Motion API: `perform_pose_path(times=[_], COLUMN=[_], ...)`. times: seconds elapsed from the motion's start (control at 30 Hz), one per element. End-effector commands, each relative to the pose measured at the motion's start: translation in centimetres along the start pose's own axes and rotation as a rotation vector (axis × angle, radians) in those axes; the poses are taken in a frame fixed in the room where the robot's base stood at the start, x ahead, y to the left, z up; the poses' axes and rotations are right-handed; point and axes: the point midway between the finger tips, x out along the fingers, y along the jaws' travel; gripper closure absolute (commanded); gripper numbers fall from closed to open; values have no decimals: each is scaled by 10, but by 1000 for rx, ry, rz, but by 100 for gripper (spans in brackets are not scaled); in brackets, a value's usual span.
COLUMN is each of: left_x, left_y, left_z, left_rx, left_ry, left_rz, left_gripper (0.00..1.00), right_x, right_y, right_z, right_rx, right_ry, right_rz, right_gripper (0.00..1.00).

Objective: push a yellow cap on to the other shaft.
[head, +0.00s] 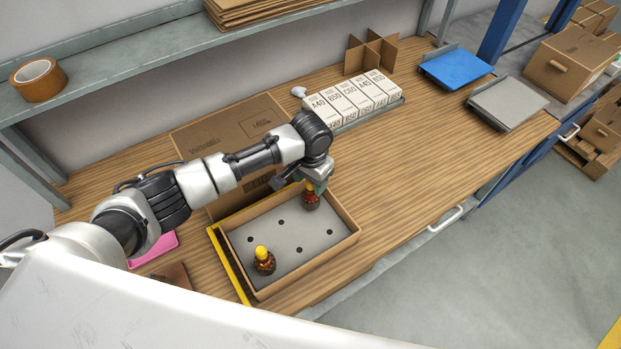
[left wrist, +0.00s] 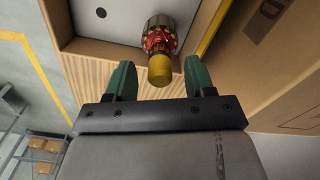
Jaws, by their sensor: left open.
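A cardboard tray (head: 300,278) with a grey holed insert (head: 290,236) stands on the bench. Near its front left corner an armature (head: 265,267) stands upright with a yellow cap (head: 262,252) on top. A second, reddish armature (head: 311,201) stands at the far right corner. In the left wrist view this armature (left wrist: 160,36) has a yellow cap (left wrist: 160,70) at its shaft end. My left gripper (head: 305,186) is right at this far armature, and its green fingers (left wrist: 161,76) are open on either side of the cap, with gaps. The right gripper is out of view.
A flattened-lid cardboard box (head: 225,135) is behind the tray. A row of white cartons (head: 352,98) stands farther back, with blue (head: 456,68) and grey (head: 508,102) trays to the right. The bench right of the tray is clear.

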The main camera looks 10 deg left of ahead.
Motion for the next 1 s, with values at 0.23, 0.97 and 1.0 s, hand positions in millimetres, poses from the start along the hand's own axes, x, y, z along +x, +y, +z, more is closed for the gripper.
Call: perform_pose_path(times=[0.23, 0.97, 1.0], left_x=[-13, -108, -108], left_y=[-1, 0, 0], left_z=[-1, 0, 0], left_rx=[0, 0, 0], left_ry=[4, 0, 0], left_rz=[0, 0, 0], left_gripper=[46, 46, 46], right_x=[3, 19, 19], right_y=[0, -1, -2], right_z=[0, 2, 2], right_rx=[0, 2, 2], right_ry=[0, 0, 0], right_rz=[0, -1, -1], right_gripper=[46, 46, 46])
